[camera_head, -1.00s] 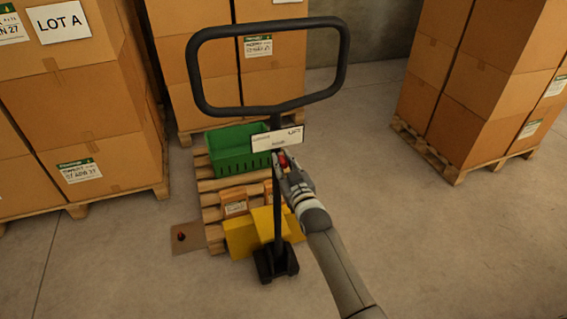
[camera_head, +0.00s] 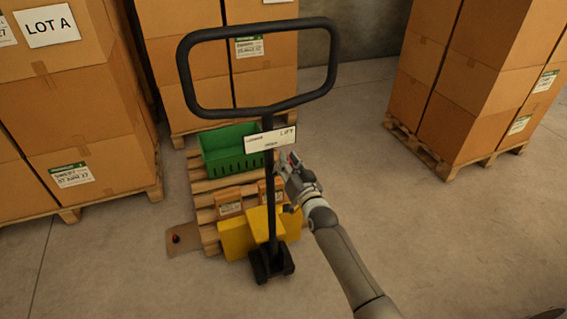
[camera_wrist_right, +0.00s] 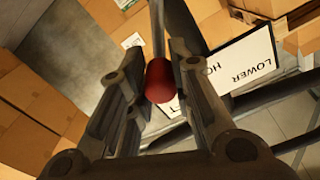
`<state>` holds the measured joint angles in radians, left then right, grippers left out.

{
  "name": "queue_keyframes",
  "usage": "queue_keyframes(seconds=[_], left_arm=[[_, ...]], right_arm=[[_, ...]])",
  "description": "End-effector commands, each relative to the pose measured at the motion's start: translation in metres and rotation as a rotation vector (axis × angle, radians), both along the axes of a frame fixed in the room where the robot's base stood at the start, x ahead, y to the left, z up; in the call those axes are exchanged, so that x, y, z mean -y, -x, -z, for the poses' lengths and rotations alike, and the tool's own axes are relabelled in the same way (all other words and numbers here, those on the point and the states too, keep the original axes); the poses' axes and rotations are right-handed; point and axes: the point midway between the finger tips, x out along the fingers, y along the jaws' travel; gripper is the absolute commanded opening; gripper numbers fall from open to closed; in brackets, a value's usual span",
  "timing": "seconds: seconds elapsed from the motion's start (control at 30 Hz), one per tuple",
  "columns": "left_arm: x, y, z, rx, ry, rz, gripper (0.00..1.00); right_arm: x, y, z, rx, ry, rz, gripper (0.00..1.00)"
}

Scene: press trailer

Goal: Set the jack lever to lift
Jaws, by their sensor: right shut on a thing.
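The pallet jack's black loop handle (camera_head: 262,110) stands upright on its column, with a white label plate (camera_head: 262,140) below the loop. The plate reads LIFT at its right end; LOWER is legible in the right wrist view (camera_wrist_right: 250,62). The jack lever's red knob (camera_head: 294,158) sits below and right of the plate's middle, towards the LIFT end. My right gripper (camera_head: 289,168) is closed around this knob. In the right wrist view the red knob (camera_wrist_right: 159,80) lies between the two fingers. The lever's stem is mostly hidden. My left gripper is out of view.
A pallet with a green crate (camera_head: 232,160) and small boxes stands behind the jack's yellow body (camera_head: 237,238). Stacked cartons stand left (camera_head: 75,120) and right (camera_head: 490,80). The floor at right (camera_head: 460,240) is clear.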

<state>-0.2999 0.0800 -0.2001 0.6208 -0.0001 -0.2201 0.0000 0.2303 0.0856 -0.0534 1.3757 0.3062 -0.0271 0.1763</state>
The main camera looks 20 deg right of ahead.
Motion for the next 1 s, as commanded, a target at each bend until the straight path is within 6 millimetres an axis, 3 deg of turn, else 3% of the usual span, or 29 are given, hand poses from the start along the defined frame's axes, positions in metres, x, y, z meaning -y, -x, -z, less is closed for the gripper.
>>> queue_keyframes(seconds=[0.33, 0.87, 0.9, 1.0], left_arm=[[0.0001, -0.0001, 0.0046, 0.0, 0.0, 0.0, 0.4], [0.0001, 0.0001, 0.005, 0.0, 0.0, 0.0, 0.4], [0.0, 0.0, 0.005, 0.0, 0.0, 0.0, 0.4], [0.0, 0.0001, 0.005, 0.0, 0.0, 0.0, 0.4]], right_arm=[[0.0084, 0.0001, 0.0081, -0.008, -0.143, 0.001, 0.0], [0.0095, 0.0003, 0.0095, -0.011, -0.17, 0.001, 0.0], [0.0096, 0.0004, 0.0095, -0.011, -0.17, 0.001, 0.24], [0.0095, 0.0003, 0.0093, -0.01, -0.17, 0.001, 0.37]])
